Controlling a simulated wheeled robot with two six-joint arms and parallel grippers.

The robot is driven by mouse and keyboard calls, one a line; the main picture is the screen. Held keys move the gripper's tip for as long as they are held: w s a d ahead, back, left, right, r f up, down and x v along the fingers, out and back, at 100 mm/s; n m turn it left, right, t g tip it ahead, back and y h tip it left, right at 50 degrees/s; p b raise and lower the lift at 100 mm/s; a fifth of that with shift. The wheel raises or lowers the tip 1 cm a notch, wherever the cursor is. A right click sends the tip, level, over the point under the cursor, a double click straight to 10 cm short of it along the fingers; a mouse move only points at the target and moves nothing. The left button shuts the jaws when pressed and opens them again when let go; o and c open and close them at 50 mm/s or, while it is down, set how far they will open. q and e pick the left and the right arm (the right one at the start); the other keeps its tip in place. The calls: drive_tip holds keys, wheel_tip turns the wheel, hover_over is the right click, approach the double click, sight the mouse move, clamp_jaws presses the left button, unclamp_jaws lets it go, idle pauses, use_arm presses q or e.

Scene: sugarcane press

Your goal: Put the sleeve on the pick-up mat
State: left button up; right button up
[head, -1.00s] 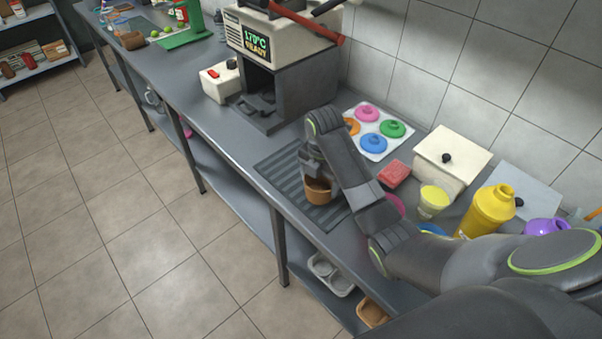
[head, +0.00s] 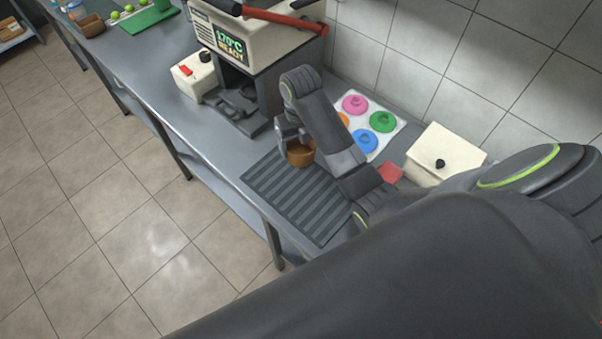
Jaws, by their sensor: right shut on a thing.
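The brown sleeve (head: 301,155) is a short cup-like band at the far end of the ribbed dark grey pick-up mat (head: 295,205). My right gripper (head: 291,139) is shut on the sleeve and points down. The sleeve looks upright. I cannot tell whether it touches the mat or hangs a little above it. My right arm hides part of the mat's right side and part of the gripper. The rest of the mat in view is bare. My left gripper is not in view.
A press machine (head: 246,55) with a lit display stands beyond the mat. A white tray with coloured lids (head: 368,122), a red block (head: 390,173) and a cream box (head: 441,155) stand to the right. The counter's front edge runs along the mat's left.

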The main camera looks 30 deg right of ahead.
drive_tip(key=shift+f, duration=0.25)
wheel_tip(320, 180, down, 5)
drive_tip(key=b, duration=0.4)
drive_tip(key=shift+r, duration=0.15)
drive_tip(key=shift+f+p, duration=0.3)
drive_tip(key=shift+f, duration=0.05)
wheel_tip(320, 180, down, 3)
drive_tip(key=shift+f, duration=0.15)
drive_tip(key=shift+w+f, duration=0.1)
drive_tip(key=shift+f, duration=0.35)
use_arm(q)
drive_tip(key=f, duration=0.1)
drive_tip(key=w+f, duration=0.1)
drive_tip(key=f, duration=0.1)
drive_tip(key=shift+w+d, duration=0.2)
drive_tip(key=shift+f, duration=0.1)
use_arm(e)
drive_tip(key=shift+f, duration=0.1)
